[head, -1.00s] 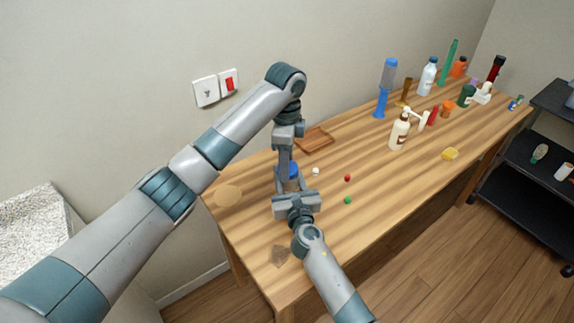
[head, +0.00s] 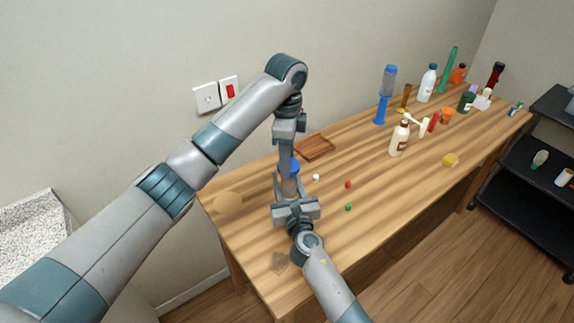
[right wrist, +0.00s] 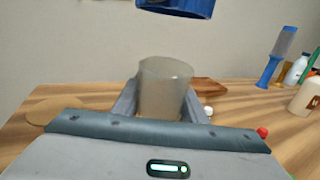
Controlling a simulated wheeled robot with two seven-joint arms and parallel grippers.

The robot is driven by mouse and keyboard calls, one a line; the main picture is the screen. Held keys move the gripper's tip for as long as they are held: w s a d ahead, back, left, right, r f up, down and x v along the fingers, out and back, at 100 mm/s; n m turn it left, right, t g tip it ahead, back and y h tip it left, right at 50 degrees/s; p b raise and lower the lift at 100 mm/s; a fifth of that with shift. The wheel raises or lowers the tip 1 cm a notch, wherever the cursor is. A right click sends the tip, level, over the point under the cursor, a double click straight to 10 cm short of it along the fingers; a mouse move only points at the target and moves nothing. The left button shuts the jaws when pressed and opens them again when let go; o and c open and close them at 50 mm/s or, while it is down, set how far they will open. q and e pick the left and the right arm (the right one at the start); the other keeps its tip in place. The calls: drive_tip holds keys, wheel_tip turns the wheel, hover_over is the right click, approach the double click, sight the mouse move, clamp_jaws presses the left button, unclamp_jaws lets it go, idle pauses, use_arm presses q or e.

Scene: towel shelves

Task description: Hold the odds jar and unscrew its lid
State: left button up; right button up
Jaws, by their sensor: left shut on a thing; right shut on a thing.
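The odds jar (right wrist: 165,90) is a clear greyish container with an open rim; it stands upright between the fingers of my right gripper (right wrist: 158,105). In the head view the jar (head: 290,187) shows only partly between the two grippers. Its blue lid (right wrist: 176,9) is off the jar and hangs above the rim with a clear gap, cut by the top of the wrist view. In the head view the lid (head: 294,168) is at the tips of my left gripper (head: 287,162), which comes down from above and is shut on it.
Small loose things lie right of the jar: a white one (head: 316,177), a red one (head: 348,184) and a green one (head: 348,207). A brown tray (head: 315,147) lies behind. Several bottles stand at the table's far right. The front middle is clear.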

idle(0.3)
drive_tip(key=o, duration=1.1)
drive_tip(key=shift+o, duration=0.2)
drive_tip(key=v, duration=1.2)
